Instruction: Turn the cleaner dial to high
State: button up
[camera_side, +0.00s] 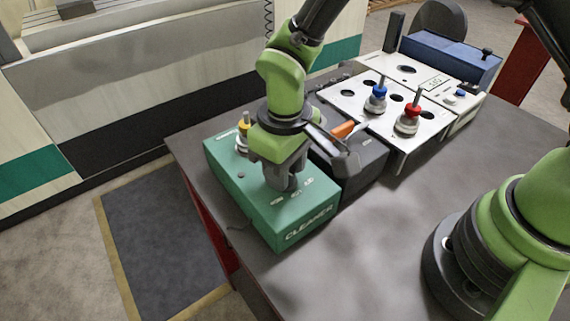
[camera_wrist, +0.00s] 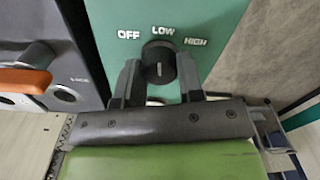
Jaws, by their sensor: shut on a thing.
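The cleaner (camera_side: 262,217) is a green box at the near left of the bench, with CLEANER on its front face. In the wrist view its green top (camera_wrist: 215,20) carries a black round dial (camera_wrist: 158,62) with the labels OFF, LOW and HIGH from left to right. A short pale mark shows on the dial, roughly in line with LOW; its exact pointing is hard to tell. My gripper (camera_side: 287,184) points down at the box top and hides the dial in the side view. In the wrist view my gripper's fingers (camera_wrist: 159,70) are shut on the dial from both sides.
A dark box (camera_side: 362,160) with an orange-handled lever (camera_side: 343,130) stands close beside the cleaner. A yellow-topped part (camera_side: 244,124) stands at its back. A white panel (camera_side: 425,141) holds blue-topped (camera_side: 379,92) and red-topped (camera_side: 411,115) parts. The front bench top (camera_side: 365,235) is clear.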

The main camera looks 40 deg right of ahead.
jog(key=m, duration=1.3)
jog(key=shift+m, duration=0.3)
dwell(0.4)
jog(key=o, duration=0.9)
notch_tip(320, 180, up, 10)
jog(key=shift+r, duration=0.1)
